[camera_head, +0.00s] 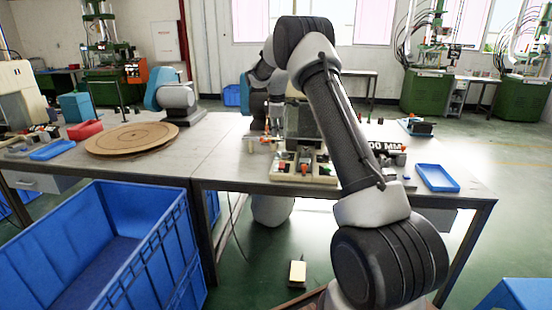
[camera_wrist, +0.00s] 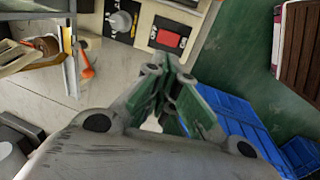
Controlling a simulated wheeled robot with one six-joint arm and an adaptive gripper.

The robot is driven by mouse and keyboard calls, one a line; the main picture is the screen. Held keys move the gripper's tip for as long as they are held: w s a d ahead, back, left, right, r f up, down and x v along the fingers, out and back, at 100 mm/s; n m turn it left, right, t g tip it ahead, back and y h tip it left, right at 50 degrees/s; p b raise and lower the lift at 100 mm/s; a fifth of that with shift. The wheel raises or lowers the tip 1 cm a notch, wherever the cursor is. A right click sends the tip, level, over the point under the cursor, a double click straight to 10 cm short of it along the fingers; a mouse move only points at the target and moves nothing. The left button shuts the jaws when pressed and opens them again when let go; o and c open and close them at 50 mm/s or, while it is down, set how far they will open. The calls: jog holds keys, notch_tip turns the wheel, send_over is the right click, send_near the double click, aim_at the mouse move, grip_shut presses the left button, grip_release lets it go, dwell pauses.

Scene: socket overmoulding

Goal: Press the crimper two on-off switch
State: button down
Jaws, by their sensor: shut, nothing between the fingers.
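In the head view a crimper (camera_head: 304,168) with a pale base and small coloured controls stands on the grey table, partly behind my arm. In the wrist view a red rectangular switch (camera_wrist: 171,38) sits in a dark plate on a pale panel. I cannot read which crimper it belongs to. My gripper (camera_wrist: 168,66) is shut and empty. Its fingertips appear just below the red switch in the picture, and a gap seems to remain between them. In the head view my gripper is mostly hidden by the arm and crimper.
A grey round knob (camera_wrist: 121,21) is left of the red switch in the wrist view. Blue crates (camera_wrist: 235,115) stand on the floor below the table edge. In the head view a blue tray (camera_head: 437,178) lies at the table's right and a round wooden board (camera_head: 132,138) at the left.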

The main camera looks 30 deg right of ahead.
aim_at(280, 163)
dwell(0.3)
jog(key=x, duration=1.4)
jog(key=shift+s, duration=0.2)
